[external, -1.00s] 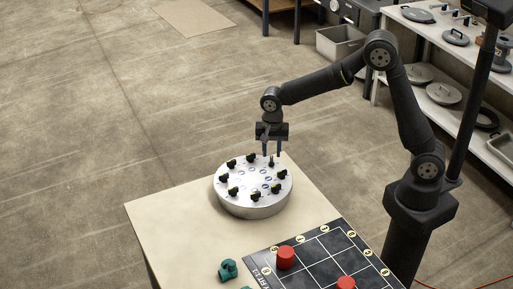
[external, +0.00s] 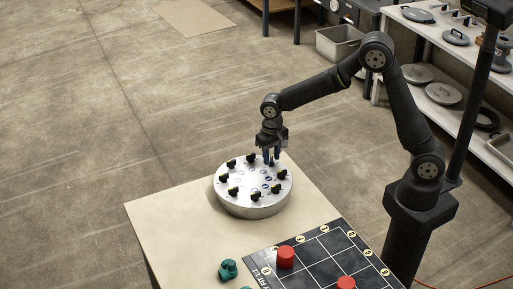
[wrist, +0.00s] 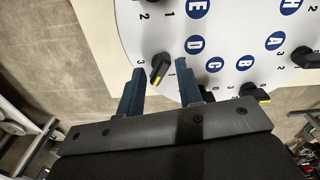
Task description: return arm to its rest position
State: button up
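My gripper (external: 271,160) is over the far edge of the round silver disc, pointing down. In the wrist view my gripper (wrist: 160,88) has its two blue fingers apart, with nothing held between them. A black knob with a yellow mark (wrist: 160,68) appears between and just beyond the fingertips; I cannot tell whether they touch it. The disc (external: 250,208) lies on the table and carries a ring of black knobs. The white disc face (wrist: 225,30) shows blue letter labels and small numbers in the wrist view. My arm is bent, reaching left from its post.
The beige table (external: 180,235) holds a dark grid board (external: 315,262) with red cylinders (external: 286,257) and a teal part (external: 228,269) near the front. Shelves with round metal parts (external: 443,93) stand behind my arm. The floor at left is clear.

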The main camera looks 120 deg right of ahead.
jog(key=n, duration=0.4)
jog(key=shift+n, duration=2.6)
jog(key=shift+o, duration=0.6)
jog(key=o, duration=0.4)
jog(key=shift+c, duration=0.2)
notch_tip(320, 180, up, 17)
jog(key=n, duration=0.7)
notch_tip(320, 180, down, 17)
jog(key=shift+c, duration=0.3)
jog(key=c, duration=0.9)
